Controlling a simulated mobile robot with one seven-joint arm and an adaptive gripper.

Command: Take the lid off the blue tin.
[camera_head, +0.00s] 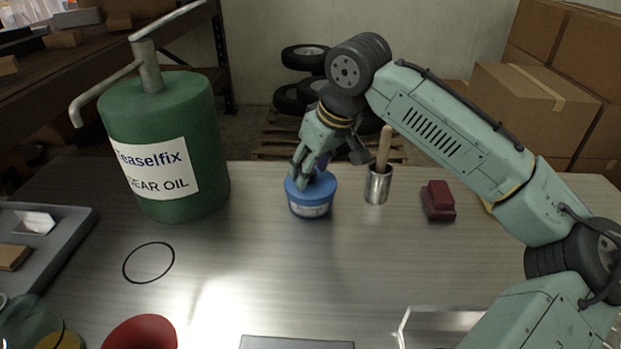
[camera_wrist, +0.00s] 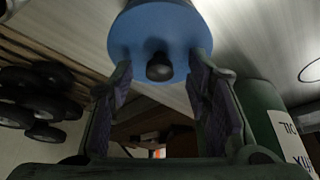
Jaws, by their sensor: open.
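The blue tin (camera_head: 311,209) stands upright on the metal table, with a pale label on its side. Its blue lid (camera_head: 328,186) is on top of it. In the wrist view the lid (camera_wrist: 122,38) shows a dark round knob (camera_wrist: 159,67) at its middle. My gripper (camera_head: 309,176) is over the tin and points down at the lid. In the wrist view my gripper (camera_wrist: 162,68) is open, with one finger on each side of the knob. I cannot tell whether the fingertips touch the lid. The fingers partly hide the lid in the head view.
A large green gear oil drum (camera_head: 165,130) with a pump stands left of the tin. A metal cup (camera_head: 377,187) with a wooden handle and a dark red block (camera_head: 438,201) stand to the right. A black ring (camera_head: 149,263) marks the clear table front-left.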

